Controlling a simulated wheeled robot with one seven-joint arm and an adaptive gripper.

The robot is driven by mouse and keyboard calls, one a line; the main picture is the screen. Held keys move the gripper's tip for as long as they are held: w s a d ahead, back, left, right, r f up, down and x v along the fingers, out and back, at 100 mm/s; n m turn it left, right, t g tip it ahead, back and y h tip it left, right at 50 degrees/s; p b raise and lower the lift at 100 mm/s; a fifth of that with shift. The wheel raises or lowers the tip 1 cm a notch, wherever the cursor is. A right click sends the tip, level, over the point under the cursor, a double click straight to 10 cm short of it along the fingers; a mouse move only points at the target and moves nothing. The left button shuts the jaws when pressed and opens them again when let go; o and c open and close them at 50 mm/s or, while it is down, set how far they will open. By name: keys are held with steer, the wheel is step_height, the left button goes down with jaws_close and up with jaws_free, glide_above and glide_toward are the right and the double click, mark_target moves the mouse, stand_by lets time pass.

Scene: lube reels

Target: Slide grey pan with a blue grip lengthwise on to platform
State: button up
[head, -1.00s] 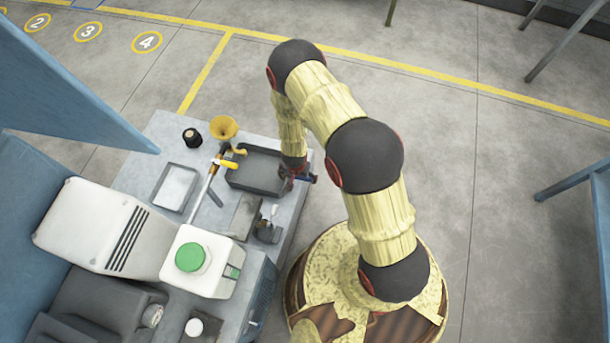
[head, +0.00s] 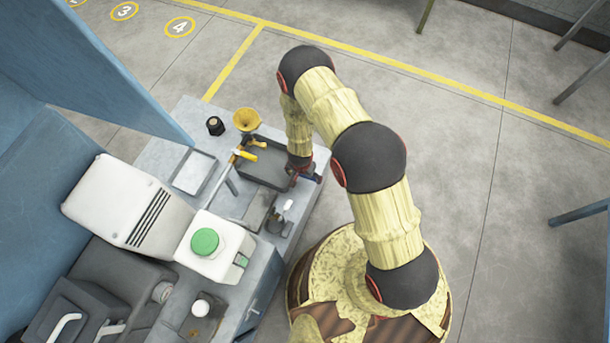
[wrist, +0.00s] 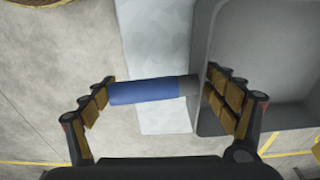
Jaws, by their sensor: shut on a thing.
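The grey pan (head: 266,166) is a shallow rectangular tray lying on the grey bench top. Its blue grip (head: 311,178) sticks out to the right, over the bench's right edge. My gripper (head: 300,168) is at the grip's end of the pan. In the wrist view my gripper (wrist: 158,92) has a finger pad at each end of the blue grip (wrist: 148,91), shut on it lengthwise. The pan's wall (wrist: 208,60) is beside the right finger. A flat pale square plate (head: 195,172) left of the pan may be the platform; I cannot tell for certain.
A yellow-handled tool (head: 240,156) lies against the pan's left side. A yellow funnel (head: 247,119) and a black pot (head: 215,126) stand behind. A white container with a green cap (head: 205,242) and small metal parts (head: 283,215) stand in front.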

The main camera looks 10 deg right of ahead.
steer(key=shift+f+b, duration=0.3)
steer(key=shift+f, duration=0.15)
stand_by(0.4)
steer(key=o, duration=1.3)
step_height(320, 180, up, 12)
steer(key=s, duration=0.1)
steer(key=shift+s+a, duration=0.3)
steer(key=shift+a, duration=0.15)
steer(key=shift+f, duration=0.1)
